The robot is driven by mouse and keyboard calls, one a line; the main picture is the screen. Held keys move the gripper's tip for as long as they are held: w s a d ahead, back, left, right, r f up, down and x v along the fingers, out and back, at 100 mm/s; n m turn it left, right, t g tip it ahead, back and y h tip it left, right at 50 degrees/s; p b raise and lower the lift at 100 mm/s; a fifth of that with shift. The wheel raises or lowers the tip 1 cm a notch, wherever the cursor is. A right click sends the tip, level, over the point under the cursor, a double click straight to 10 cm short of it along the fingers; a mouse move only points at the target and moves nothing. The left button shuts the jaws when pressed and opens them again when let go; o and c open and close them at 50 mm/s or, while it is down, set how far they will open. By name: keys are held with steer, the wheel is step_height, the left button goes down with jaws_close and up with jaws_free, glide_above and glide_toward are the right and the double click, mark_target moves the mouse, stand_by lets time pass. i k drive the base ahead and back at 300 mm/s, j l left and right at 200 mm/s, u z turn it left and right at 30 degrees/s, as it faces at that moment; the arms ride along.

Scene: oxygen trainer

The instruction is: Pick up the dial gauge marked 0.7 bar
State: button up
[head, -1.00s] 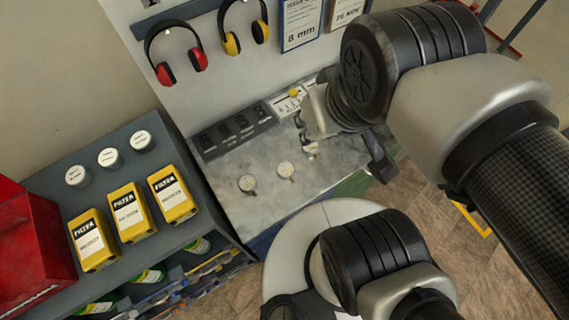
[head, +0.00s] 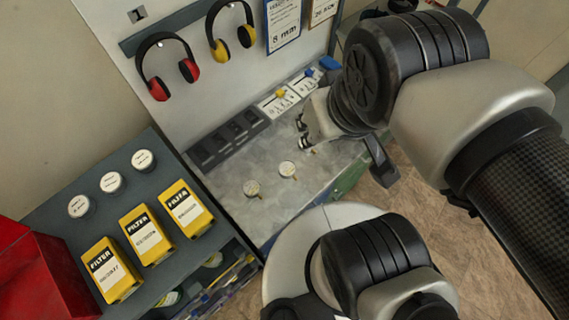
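Two small round dial gauges with pale faces lie on the grey bench top (head: 225,172): a left gauge (head: 253,188) and a middle gauge (head: 288,169). Their markings are too small to read, so I cannot tell which one is 0.7 bar. My gripper (head: 303,134) is low over the bench, to the upper right of the middle gauge and apart from it. A small pale and brassy bit shows just below the gripper, perhaps a third gauge mostly hidden by it. The fingers are too small and dark to tell their opening.
A row of dark bins (head: 228,138) and white cards (head: 278,101) line the bench's back. Red earmuffs (head: 160,72) and yellow earmuffs (head: 231,38) hang above. A shelf at left holds yellow filter boxes (head: 146,236) and round white-topped tins (head: 111,182). The bench front is clear.

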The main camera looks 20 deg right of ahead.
mark_target(287, 170)
steer(key=l+u, duration=0.85)
steer(key=k, duration=0.3)
steer(key=i, duration=0.35)
